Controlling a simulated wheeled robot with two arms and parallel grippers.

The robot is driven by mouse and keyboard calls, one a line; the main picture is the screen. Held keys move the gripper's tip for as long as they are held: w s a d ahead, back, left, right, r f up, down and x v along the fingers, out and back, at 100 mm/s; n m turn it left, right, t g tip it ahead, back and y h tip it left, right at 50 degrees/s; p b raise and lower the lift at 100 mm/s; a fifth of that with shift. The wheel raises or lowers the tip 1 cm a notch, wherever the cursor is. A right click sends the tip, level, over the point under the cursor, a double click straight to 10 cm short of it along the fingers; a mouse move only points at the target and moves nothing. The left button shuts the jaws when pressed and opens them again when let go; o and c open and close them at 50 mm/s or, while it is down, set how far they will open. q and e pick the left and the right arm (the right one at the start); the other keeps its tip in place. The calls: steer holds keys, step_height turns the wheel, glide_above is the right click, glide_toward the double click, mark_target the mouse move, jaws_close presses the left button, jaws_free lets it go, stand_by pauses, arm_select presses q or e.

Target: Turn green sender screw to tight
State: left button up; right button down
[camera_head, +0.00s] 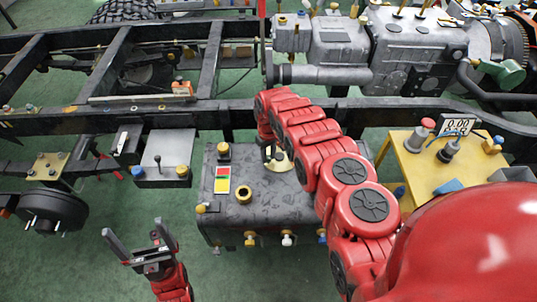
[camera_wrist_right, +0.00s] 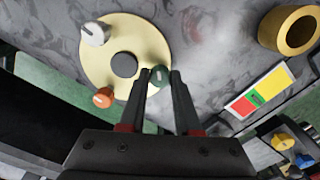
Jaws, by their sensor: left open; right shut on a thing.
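The green sender screw (camera_wrist_right: 160,73) sits at the edge of a cream round sender plate (camera_wrist_right: 128,35) in the right wrist view. My right gripper (camera_wrist_right: 159,80) is shut on it, one fingertip on each side. A white screw (camera_wrist_right: 95,33) and an orange screw (camera_wrist_right: 104,97) stand on the same plate around a dark hub (camera_wrist_right: 124,65). In the head view the plate (camera_head: 284,164) is partly covered by my right arm, and the green screw cannot be made out. My left gripper (camera_head: 142,240) is open and empty at the lower left.
The plate lies on a grey tank (camera_head: 270,208) with a gold ring (camera_head: 243,194) and a red, yellow and green label (camera_head: 222,180). A yellow table (camera_head: 420,170) with parts stands right. Chassis rails run behind the tank. Green floor is clear around my left gripper.

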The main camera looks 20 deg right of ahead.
steer(key=m, duration=0.4)
steer(key=shift+m, duration=0.3)
steer(key=m, duration=0.4)
steer(key=shift+m, duration=0.3)
steer(key=c, duration=0.6)
jaws_free()
